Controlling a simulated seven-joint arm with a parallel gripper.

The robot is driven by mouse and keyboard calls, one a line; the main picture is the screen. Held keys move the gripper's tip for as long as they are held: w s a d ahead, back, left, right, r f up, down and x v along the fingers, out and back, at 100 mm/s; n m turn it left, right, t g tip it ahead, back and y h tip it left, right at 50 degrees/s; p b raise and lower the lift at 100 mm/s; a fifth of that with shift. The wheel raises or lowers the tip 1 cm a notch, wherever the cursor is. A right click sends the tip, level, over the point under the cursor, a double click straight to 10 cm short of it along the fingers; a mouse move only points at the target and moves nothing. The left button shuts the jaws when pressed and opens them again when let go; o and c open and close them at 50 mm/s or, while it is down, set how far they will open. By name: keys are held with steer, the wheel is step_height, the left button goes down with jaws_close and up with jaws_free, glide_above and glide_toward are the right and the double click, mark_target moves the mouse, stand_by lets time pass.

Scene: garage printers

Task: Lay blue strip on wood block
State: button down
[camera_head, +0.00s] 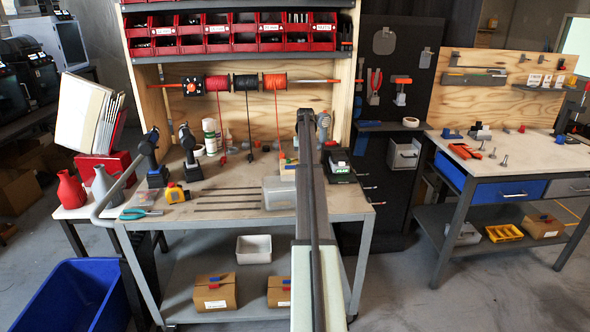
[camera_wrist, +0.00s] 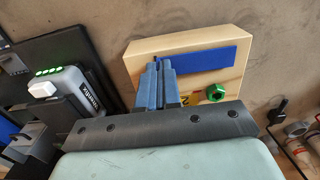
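In the wrist view, the pale wood block (camera_wrist: 196,47) lies on a brown worktop. The blue strip (camera_wrist: 208,61) is over its upper face, running lengthwise and slightly tilted in the picture. My gripper (camera_wrist: 160,66) has its two blue-grey fingers close together at the strip's left end, over the block. I cannot tell whether they touch or pinch the strip. A green hex nut (camera_wrist: 215,92) and a yellow label show by the block's near edge. In the head view my arm covers most of this spot.
A black case with a grey device (camera_wrist: 72,87) with green lights stands close left of the fingers. In the head view, a clear bin (camera_head: 278,193), dark rods (camera_head: 228,197) and drills (camera_head: 147,160) share the bench. Spools hang behind.

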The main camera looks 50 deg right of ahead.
steer(key=shift+f, duration=0.2)
stand_by(0.3)
steer(key=c, duration=1.3)
jaws_free()
steer(key=shift+o, duration=0.2)
step_height(320, 180, up, 14)
